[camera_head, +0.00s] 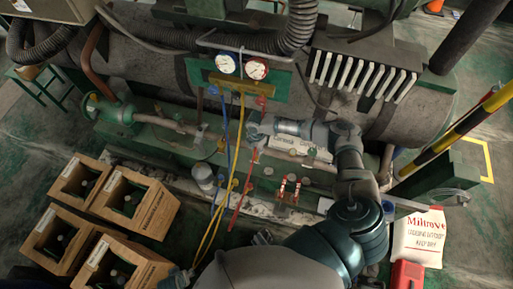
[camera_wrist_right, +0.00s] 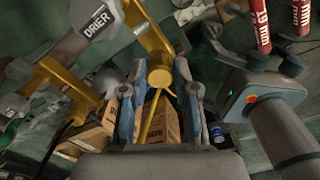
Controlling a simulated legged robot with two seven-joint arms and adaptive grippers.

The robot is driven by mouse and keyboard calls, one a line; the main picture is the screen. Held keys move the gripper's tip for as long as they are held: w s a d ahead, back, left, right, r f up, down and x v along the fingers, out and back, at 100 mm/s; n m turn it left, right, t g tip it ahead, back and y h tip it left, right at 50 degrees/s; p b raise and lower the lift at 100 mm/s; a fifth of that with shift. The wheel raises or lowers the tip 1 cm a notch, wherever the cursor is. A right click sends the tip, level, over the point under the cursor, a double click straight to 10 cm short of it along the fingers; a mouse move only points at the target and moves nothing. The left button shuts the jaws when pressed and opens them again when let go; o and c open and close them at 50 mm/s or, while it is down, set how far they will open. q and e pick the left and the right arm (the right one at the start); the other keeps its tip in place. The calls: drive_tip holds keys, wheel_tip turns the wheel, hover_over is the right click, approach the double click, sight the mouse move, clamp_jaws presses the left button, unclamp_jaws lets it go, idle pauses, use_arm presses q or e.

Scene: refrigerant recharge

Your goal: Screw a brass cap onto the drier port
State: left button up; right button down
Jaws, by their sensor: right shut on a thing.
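The drier (camera_wrist_right: 98,22) is a pale body with a DRIER label at the upper left of the right wrist view. A yellow pipe (camera_wrist_right: 143,32) comes down beside it toward my right gripper (camera_wrist_right: 160,84). A round brass-coloured piece (camera_wrist_right: 160,77), apparently the cap, sits between the right fingers, which are shut on it. It overlaps the pipe's lower end; I cannot tell whether it is threaded on. In the head view my right gripper (camera_head: 256,130) reaches left over the pipework and hides the cap. A small blue-grey part at the lower left edge may be my left gripper (camera_head: 178,278); its fingers are unclear.
Two gauges (camera_head: 242,67) hang on a manifold with blue, yellow and red hoses (camera_head: 239,150). Several open wooden crates (camera_head: 148,210) stand at the lower left. A white sack (camera_head: 418,237) and red box (camera_head: 407,274) stand at the lower right. A striped post (camera_head: 455,132) rises at right.

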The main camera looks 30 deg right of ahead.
drive_tip(key=shift+f, duration=0.5)
drive_tip(key=shift+r+m+p, duration=0.15)
drive_tip(key=shift+m+p, duration=0.25)
drive_tip(key=shift+m, duration=0.3)
drive_tip(key=shift+m+p, duration=0.5)
drive_tip(key=shift+m, duration=0.6)
drive_tip(key=shift+p, duration=0.3)
